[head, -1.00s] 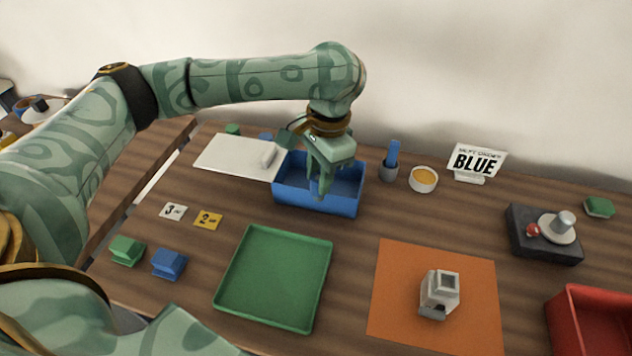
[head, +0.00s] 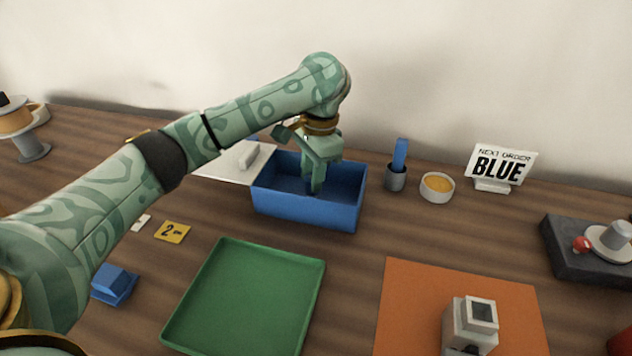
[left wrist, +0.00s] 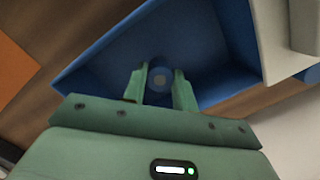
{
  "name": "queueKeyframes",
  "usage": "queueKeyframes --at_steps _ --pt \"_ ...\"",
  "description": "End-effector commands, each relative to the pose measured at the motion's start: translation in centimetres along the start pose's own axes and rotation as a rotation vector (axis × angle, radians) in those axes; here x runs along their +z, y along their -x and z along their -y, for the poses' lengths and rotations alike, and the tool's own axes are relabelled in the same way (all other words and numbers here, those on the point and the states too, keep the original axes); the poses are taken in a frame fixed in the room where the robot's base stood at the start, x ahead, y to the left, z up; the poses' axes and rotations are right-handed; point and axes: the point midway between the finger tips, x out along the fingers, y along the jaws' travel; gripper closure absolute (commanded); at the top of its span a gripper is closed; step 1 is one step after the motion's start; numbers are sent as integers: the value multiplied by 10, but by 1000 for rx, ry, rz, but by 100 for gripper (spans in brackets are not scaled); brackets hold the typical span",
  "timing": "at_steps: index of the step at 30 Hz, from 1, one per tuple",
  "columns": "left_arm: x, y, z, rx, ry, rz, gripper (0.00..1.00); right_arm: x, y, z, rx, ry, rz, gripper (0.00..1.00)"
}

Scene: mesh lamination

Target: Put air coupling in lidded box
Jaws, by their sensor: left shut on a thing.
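The blue box (head: 305,212) stands open on the table behind the green tray. A white panel with a raised grip, apparently its lid (head: 225,168), lies at its left and also shows in the left wrist view (left wrist: 286,22). My left gripper (head: 315,188) points down into the box opening. It is shut on a small round blue part with a paler centre (left wrist: 160,77), apparently the air coupling. In the head view the fingers mostly hide this part. I cannot tell whether it touches the box floor. My right gripper is not in view.
In front lie the green tray (head: 248,300), an orange mat (head: 410,300) with a grey-white device (head: 470,325), and a blue block (head: 114,285). Right of the box stand a grey cup (head: 395,178), a white bowl (head: 437,188) and a BLUE sign (head: 499,165).

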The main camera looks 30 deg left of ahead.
Motion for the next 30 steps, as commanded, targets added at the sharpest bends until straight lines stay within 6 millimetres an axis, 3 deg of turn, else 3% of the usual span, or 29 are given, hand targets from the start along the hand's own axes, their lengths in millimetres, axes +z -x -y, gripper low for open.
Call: queueKeyframes --at_steps 11,12,14,24,30 --pt "0 -1 0 0 1 -1 100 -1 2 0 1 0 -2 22" --pt "0 -2 0 0 1 -2 64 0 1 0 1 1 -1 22" --pt "0 -2 0 0 1 -2 50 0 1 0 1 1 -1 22" --pt "0 2 0 -2 0 -4 50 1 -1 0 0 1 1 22" --pt "2 50 -1 -6 2 -10 50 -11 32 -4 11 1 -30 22"
